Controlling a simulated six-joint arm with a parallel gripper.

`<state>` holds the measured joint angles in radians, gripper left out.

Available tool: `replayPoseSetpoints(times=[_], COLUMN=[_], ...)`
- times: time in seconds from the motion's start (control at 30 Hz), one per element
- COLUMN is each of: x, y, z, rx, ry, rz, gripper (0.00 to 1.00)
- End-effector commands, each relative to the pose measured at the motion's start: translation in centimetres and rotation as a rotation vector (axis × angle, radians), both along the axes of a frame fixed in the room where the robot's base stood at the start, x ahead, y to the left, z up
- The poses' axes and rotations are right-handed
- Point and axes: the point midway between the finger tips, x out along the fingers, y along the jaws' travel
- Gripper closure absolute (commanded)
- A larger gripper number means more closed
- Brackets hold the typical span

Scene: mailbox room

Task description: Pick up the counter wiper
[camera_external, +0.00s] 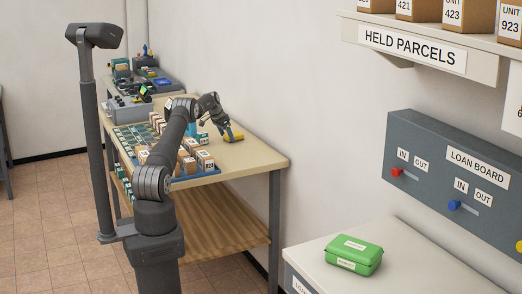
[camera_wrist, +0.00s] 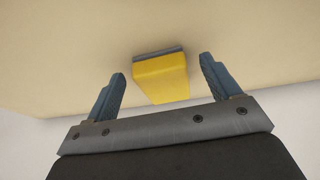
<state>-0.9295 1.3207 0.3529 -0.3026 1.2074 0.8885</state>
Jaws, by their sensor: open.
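The counter wiper is a yellow block with a grey-blue strip along one edge. In the wrist view the wiper (camera_wrist: 160,80) lies on the beige counter, between and beyond my fingertips. My gripper (camera_wrist: 163,75) is open, with one blue-grey finger on each side of the wiper and a visible gap to each. In the external view the wiper (camera_external: 234,136) lies on the wooden counter near its right end, and my gripper (camera_external: 222,132) is just above and beside it. Whether the fingers touch the counter cannot be told.
Several small labelled boxes (camera_external: 204,160) stand left of the wiper on the counter (camera_external: 262,160), some on a blue tray. Grey equipment (camera_external: 130,107) is at the far end. The wall is close behind the wiper. A green case (camera_external: 353,255) lies on a separate white surface.

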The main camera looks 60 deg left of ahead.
Motion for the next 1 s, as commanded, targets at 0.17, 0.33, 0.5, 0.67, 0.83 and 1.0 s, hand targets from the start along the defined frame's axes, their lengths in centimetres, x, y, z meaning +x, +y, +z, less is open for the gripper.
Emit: replayPoseSetpoints(times=[0.17, 0.33, 0.5, 0.67, 0.83, 1.0], x=[0.0, 0.0, 0.0, 0.0, 0.0, 0.0], y=[0.0, 0.0, 0.0, 0.0, 0.0, 0.1], z=[0.0, 0.0, 0.1, 0.3, 1.7, 4.2], rx=[0.000, 0.000, 0.000, 0.001, 0.002, 0.003], ry=[0.000, 0.000, 0.000, -0.001, -0.002, -0.003], rz=[0.000, 0.000, 0.000, 0.000, 0.000, 0.000], gripper=[0.34, 0.67, 0.67, 0.67, 0.67, 0.67])
